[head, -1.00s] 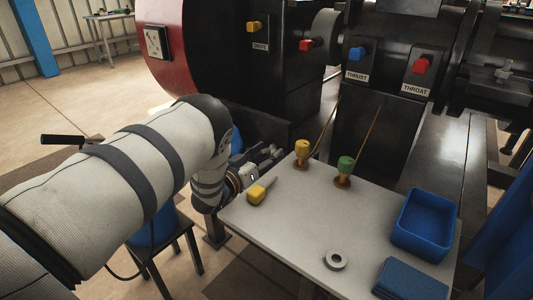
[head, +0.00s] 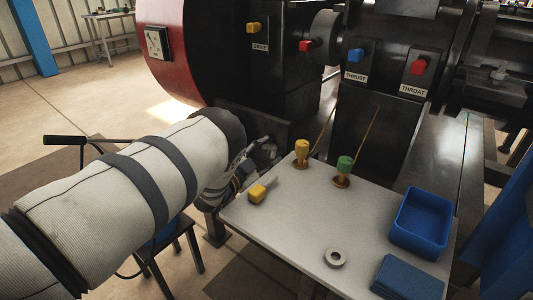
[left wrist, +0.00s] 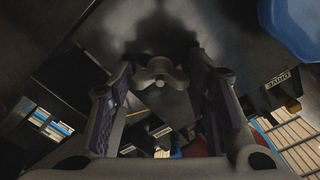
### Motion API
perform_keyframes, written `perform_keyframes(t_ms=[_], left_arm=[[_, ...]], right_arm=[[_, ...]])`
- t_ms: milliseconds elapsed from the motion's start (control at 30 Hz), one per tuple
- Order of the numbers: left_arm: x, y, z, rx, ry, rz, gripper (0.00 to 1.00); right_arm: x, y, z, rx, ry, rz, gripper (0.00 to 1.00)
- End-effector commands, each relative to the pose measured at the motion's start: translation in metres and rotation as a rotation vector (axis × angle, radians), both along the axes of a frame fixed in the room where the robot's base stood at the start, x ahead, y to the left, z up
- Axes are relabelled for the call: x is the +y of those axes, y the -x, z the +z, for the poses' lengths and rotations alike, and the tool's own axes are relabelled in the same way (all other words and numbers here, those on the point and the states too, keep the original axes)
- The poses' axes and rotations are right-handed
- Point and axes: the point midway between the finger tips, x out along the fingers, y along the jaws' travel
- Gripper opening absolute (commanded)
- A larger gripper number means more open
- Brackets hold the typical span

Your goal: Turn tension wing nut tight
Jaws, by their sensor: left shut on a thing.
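The wing nut (left wrist: 160,72) is a grey metal piece with two wings on a rounded middle, seen in the left wrist view against a dark surface. My left gripper (left wrist: 162,78) has a finger on each side of it and is shut on it, at the wings. In the head view my left gripper (head: 262,153) is at the dark machine's lower front, just beyond the table's far left corner. My own forearm and wrist hide much of it there, and I cannot make out the nut clearly. My right gripper is not in view.
The white table (head: 300,225) carries a yellow-handled tool (head: 258,193), yellow (head: 302,148) and green (head: 345,165) handled tools, a grey ring (head: 335,258), a blue bin (head: 421,222) and blue cloth (head: 408,279). The black machine (head: 375,140) stands close behind.

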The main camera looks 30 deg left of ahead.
Motion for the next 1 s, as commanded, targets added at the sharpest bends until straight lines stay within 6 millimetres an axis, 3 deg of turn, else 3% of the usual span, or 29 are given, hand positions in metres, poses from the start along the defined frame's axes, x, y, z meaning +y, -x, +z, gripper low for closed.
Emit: perform_keyframes(t_ms=[400,1000], left_arm=[[0.0004,0.0006,-0.0013,-0.011,-0.191,0.0,0.17],[0.0009,0.0007,-0.0014,-0.013,-0.226,0.001,0.17]], right_arm=[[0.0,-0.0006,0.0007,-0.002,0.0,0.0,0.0],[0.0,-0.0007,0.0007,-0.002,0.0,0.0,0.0]])
